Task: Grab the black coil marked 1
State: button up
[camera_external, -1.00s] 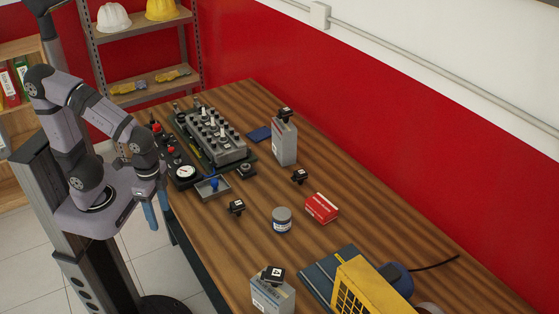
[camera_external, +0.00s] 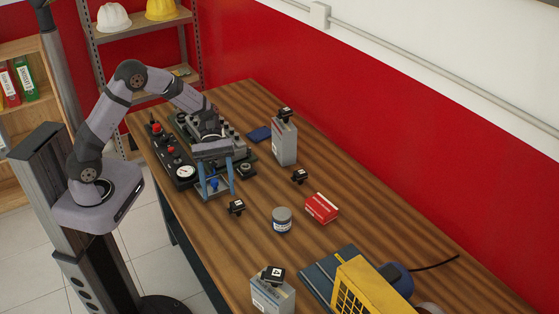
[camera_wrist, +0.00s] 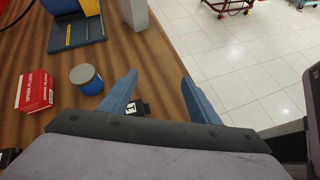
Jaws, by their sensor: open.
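Several small black coils with white labels are spread about. One coil (camera_external: 237,207) lies on the table in front of the engine trainer; it also shows in the wrist view (camera_wrist: 138,108), beside the left finger, its mark too small to read surely. Others are a coil (camera_external: 299,176) behind the blue jar, a coil (camera_external: 246,171) by the trainer, a coil (camera_external: 285,114) on the back carton and a coil (camera_external: 274,275) on the front carton. I cannot tell which is marked 1. My gripper (camera_external: 217,195) is open and empty, pointing down over the trainer's front end; its blue fingers show in the wrist view (camera_wrist: 159,78).
The engine trainer (camera_external: 217,140) with its gauge (camera_external: 186,172) is below my arm. A blue jar (camera_external: 282,220), a red box (camera_external: 321,208), a back carton (camera_external: 284,143) and a front carton (camera_external: 273,296) stand on the table (camera_external: 350,236). Open wood lies between them.

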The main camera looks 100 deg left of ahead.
jog(key=a+n+t, duration=0.4)
jog(key=a+n, duration=0.1)
jog(key=a, duration=0.4)
send_near(237, 203)
jog(key=shift+w+d+f+m, duration=0.15)
jog(key=shift+w+d+f, duration=0.1)
jog(key=shift+w+d, duration=0.25)
jog(key=shift+w+d+f+m, duration=0.2)
jog(key=shift+w+d, duration=0.15)
jog(key=shift+w, duration=0.25)
jog(key=shift+s+d+p+x, duration=0.1)
jog(key=shift+p+x, duration=0.85)
jog(key=shift+x, duration=0.55)
jog(key=shift+s+d+p+x, duration=0.15)
jog(key=shift+p+x, duration=0.8)
jog(key=shift+x, duration=0.55)
jog(key=shift+w+d+f, duration=0.4)
jog(key=shift+w, duration=0.05)
jog(key=c, duration=1.2)
